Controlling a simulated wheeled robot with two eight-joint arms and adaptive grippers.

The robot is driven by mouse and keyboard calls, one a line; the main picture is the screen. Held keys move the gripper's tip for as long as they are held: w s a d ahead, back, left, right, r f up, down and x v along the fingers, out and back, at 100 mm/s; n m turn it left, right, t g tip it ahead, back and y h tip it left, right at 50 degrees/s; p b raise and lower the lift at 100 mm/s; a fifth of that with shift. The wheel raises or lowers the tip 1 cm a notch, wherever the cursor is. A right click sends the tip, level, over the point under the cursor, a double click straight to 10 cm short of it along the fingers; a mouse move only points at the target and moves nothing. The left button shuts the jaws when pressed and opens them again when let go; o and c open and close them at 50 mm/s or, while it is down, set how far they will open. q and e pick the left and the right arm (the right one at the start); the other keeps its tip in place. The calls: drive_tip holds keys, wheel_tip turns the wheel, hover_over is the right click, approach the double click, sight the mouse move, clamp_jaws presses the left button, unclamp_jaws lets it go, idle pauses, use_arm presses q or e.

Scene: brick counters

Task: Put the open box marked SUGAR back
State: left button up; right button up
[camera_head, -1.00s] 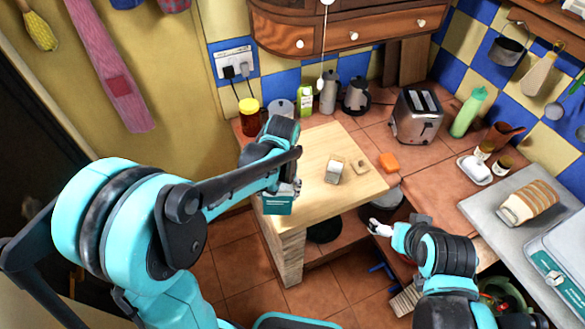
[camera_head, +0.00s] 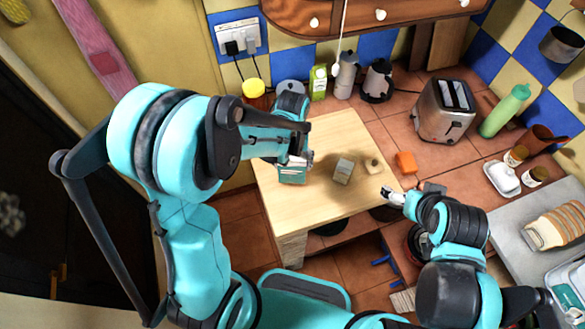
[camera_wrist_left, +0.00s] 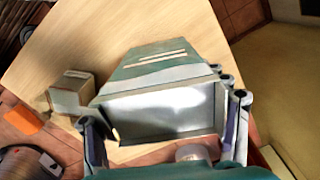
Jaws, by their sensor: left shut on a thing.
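A teal box (camera_head: 293,173) with a pale label is in my left gripper (camera_head: 298,158), over the left part of the light wooden worktop (camera_head: 330,134). In the left wrist view the box (camera_wrist_left: 165,62) lies between the two fingers of the gripper (camera_wrist_left: 165,125). Its open top faces the camera and shows a grey inside. White lines of print show on its side, too blurred to read. I cannot tell whether it touches the worktop. My right gripper (camera_head: 391,194) is by the worktop's right edge, with nothing visible in it; its finger gap is unclear.
A small pale box (camera_head: 343,170) and a small beige block (camera_head: 373,166) stand on the worktop to the right. An orange block (camera_head: 406,162) lies on the tiled counter. A jar with a yellow lid (camera_head: 254,93), a green carton (camera_head: 318,83) and a toaster (camera_head: 443,109) stand behind.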

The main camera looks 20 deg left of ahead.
sight(292, 169)
use_arm(q)
wheel_tip(292, 169, down, 3)
drive_tip(key=shift+s+r+b, duration=0.1)
drive_tip(key=shift+r+b, duration=0.1)
drive_tip(key=shift+b, duration=0.15)
drive_tip(key=shift+f, duration=0.25)
drive_tip(key=shift+f, duration=0.15)
drive_tip(key=o, duration=1.5)
drive_tip(key=shift+o, duration=0.2)
